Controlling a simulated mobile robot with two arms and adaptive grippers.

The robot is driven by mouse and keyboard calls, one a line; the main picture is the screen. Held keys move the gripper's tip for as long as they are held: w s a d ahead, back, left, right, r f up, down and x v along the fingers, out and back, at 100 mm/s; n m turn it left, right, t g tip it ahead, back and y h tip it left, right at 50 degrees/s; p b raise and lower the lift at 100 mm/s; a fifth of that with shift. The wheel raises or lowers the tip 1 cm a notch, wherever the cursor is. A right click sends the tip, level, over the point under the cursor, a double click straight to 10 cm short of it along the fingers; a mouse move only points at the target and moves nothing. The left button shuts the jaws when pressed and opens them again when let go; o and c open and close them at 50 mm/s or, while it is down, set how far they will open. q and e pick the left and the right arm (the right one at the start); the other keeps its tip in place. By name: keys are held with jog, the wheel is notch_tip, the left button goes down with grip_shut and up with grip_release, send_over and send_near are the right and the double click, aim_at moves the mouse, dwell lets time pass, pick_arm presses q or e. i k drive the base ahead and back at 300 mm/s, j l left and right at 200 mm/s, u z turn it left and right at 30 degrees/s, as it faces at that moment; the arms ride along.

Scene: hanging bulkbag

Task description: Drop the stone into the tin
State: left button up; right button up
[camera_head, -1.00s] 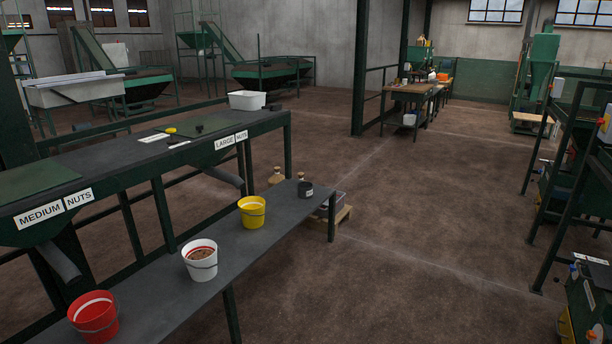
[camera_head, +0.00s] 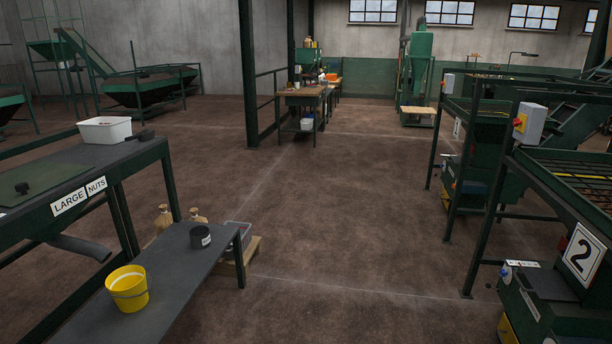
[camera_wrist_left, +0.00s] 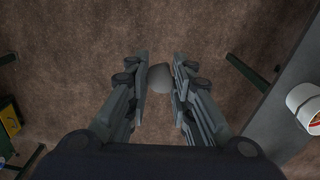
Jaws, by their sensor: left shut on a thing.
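My left gripper (camera_wrist_left: 160,66) shows in the left wrist view, with its two fingers on either side of a rounded grey stone (camera_wrist_left: 159,78). It is shut on the stone and holds it over brown floor. My right gripper is not in view.
A yellow bucket (camera_head: 128,289) stands on the bench nearer than the tin. Green-framed machines (camera_head: 560,190) stand at the right. The floor (camera_head: 350,220) between bench and machines is open.

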aim_at(198, 244)
jog(key=i+z, duration=0.1)
jog(key=i, duration=1.35)
jog(key=i+u, duration=0.25)
jog(key=i, duration=0.25)
jog(key=i+u, duration=0.25)
jog(key=i, duration=0.25)
jog(key=i+l+u, duration=0.25)
jog(key=i, duration=0.25)
jog(key=i+u, duration=0.45)
jog(key=i+l+u, duration=0.2)
jog(key=i+u, duration=0.25)
jog(key=i, duration=0.15)
